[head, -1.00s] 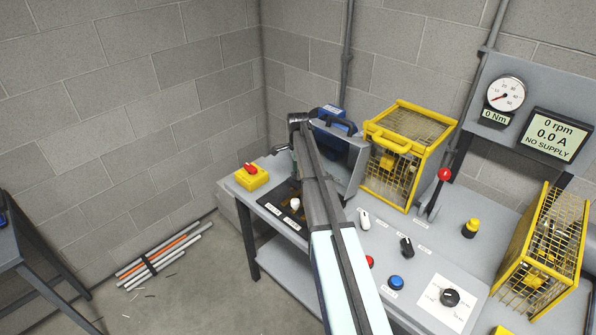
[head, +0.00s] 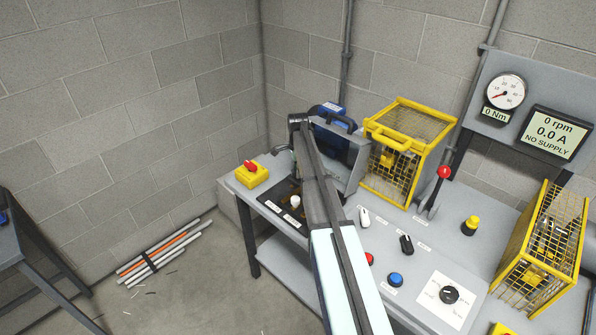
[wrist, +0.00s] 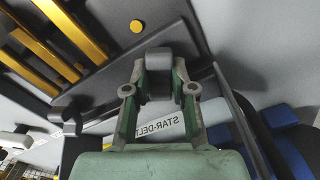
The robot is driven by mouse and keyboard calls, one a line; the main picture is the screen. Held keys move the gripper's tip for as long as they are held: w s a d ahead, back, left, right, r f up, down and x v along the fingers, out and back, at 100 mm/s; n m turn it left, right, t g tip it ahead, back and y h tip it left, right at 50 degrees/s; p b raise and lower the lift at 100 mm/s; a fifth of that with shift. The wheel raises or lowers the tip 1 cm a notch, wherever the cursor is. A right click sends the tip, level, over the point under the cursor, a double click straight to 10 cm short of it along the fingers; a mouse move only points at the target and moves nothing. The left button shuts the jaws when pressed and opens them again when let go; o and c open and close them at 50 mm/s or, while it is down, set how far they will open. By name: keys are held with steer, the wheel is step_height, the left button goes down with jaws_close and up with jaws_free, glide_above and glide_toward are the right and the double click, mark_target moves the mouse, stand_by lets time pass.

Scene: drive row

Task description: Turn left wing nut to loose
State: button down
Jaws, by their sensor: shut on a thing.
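In the wrist view my gripper (wrist: 157,90) has its two greenish fingers closed on the sides of a small grey block-like part, which looks like a wing nut (wrist: 156,68). The frames do not show for sure whether it is the left one. Its base and thread are hidden, and its turn position cannot be read. A "STAR-DELTA" label (wrist: 160,130) shows reversed behind the fingers. In the head view my arm covers the work spot at the back left of the bench, and my gripper is hidden there.
Yellow bars (wrist: 62,38) and a brass-coloured round part (wrist: 137,26) lie close by in the wrist view. In the head view a red-and-yellow switch (head: 252,174) stands left, and a yellow cage (head: 405,150) and red-knobbed lever (head: 436,190) stand right of my arm.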

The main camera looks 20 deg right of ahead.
steer(key=shift+f+n, duration=0.1)
steer(key=shift+n, duration=0.3)
steer(key=n+b, duration=0.1)
steer(key=n, duration=0.2)
steer(key=shift+b, duration=0.35)
steer(key=n+b, duration=0.1)
steer(key=n, duration=0.2)
steer(key=shift+n, duration=0.3)
steer(key=n+b, duration=0.1)
steer(key=n, duration=0.2)
steer(key=shift+n, duration=0.3)
steer(key=n, duration=0.3)
steer(key=shift+n+b, duration=0.3)
steer(key=shift+b, duration=0.1)
steer(key=n, duration=0.4)
steer(key=shift+b, duration=0.35)
steer(key=n, duration=0.5)
